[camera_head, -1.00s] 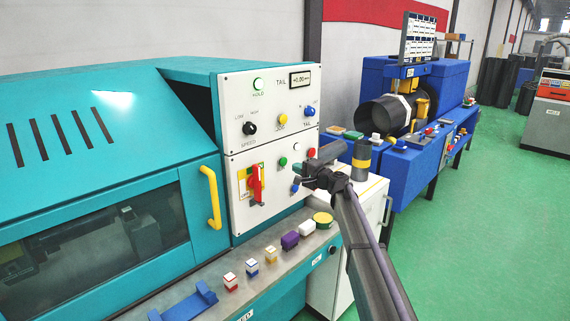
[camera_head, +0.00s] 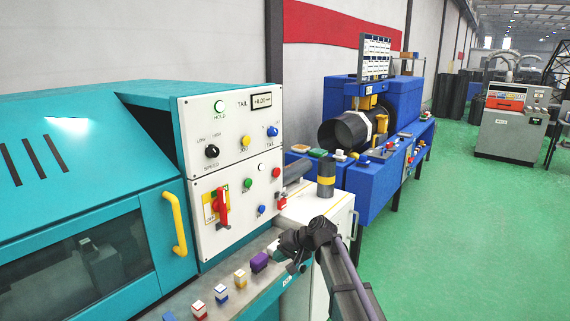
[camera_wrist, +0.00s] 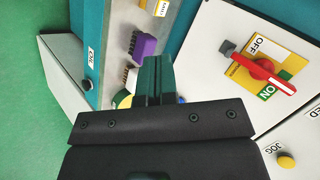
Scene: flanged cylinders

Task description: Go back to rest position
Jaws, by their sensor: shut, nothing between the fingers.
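My gripper (camera_head: 291,267) hangs low in front of the teal machine, by the right end of its front ledge. In the wrist view its two dark fingers (camera_wrist: 153,82) are together with nothing between them. They overlap the ledge in that view and hide part of the small items there. The purple block (camera_head: 259,262) is just left of the gripper in the head view, and it also shows in the wrist view (camera_wrist: 144,45). I cannot tell the gap between fingers and ledge.
The control panel has a red rotary switch (camera_head: 222,207) and buttons. A grey cylinder with a yellow band (camera_head: 326,181) stands on a white cabinet (camera_head: 336,212) beyond the gripper. A blue machine (camera_head: 376,190) holds a large dark cylinder (camera_head: 347,132). Green floor (camera_head: 470,240) is open at right.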

